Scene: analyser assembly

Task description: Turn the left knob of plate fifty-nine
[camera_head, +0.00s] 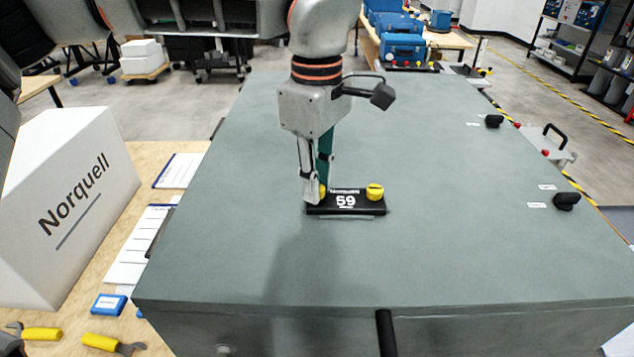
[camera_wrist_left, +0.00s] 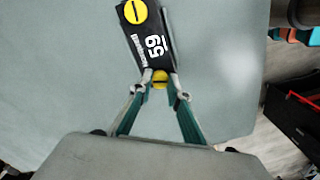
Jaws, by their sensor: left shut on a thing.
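The black plate (camera_head: 346,208) marked 59 lies on the grey top of the large cabinet. It also shows in the left wrist view (camera_wrist_left: 150,38). Its right yellow knob (camera_head: 375,192) is free, with a dark slot line across it. Its left yellow knob (camera_head: 323,191) is mostly hidden by my left gripper (camera_head: 316,197). In the left wrist view my left gripper (camera_wrist_left: 160,88) has its fingertips on either side of the left knob (camera_wrist_left: 160,78), shut on it. My right gripper is not in view.
The cabinet top (camera_head: 230,240) around the plate is wide and clear. Black knobs (camera_head: 566,200) stand at its right side, and a black handle (camera_head: 386,333) is at the front edge. A white Norquell box (camera_head: 70,205) stands on the wooden table at left.

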